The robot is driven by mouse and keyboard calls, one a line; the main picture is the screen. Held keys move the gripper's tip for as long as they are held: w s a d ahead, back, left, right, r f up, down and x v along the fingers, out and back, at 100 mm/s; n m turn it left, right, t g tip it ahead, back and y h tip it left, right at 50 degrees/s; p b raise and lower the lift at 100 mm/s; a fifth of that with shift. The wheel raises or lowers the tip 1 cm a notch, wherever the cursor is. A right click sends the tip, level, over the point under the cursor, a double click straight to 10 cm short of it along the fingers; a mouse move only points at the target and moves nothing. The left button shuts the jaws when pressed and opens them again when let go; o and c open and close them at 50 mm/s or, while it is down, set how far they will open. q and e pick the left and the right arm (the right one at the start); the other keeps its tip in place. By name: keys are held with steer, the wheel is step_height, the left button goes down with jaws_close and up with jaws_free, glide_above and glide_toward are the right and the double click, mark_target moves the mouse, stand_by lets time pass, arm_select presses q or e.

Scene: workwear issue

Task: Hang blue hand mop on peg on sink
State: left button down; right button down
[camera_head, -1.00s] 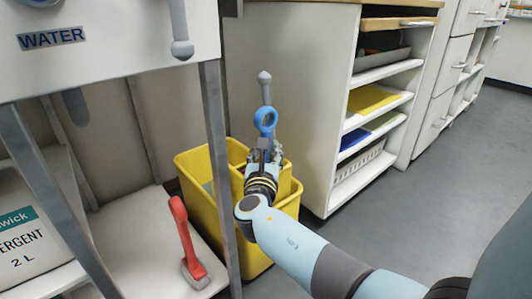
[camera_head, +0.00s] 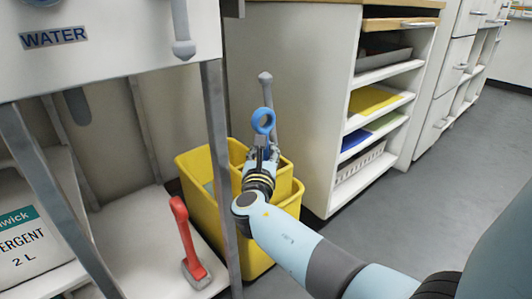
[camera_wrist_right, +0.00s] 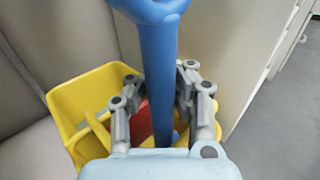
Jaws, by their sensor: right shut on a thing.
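The blue hand mop has a ring-shaped handle end (camera_head: 263,121) above my right gripper (camera_head: 262,154) in the head view. In the right wrist view its blue shaft (camera_wrist_right: 158,62) runs down between the fingers of the right gripper (camera_wrist_right: 157,108), which is shut on it. The mop's lower end is hidden. A grey peg with a rounded end (camera_head: 181,28) is on the white sink (camera_head: 110,50) marked WATER, up and left of the mop and apart from it. My left gripper is not in view.
A yellow bucket (camera_head: 195,190) stands below and behind my right gripper. A grey knobbed rod (camera_head: 265,82) rises behind the mop ring. A grey sink leg (camera_head: 218,150) and a red-handled brush (camera_head: 184,235) are left. An open-shelved cabinet (camera_head: 300,60) is right; floor beyond is clear.

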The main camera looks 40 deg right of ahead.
steer(key=shift+w+r, duration=0.1)
steer(key=shift+w, duration=0.2)
steer(key=c, duration=1.3)
jaws_free()
steer(key=shift+o, duration=0.2)
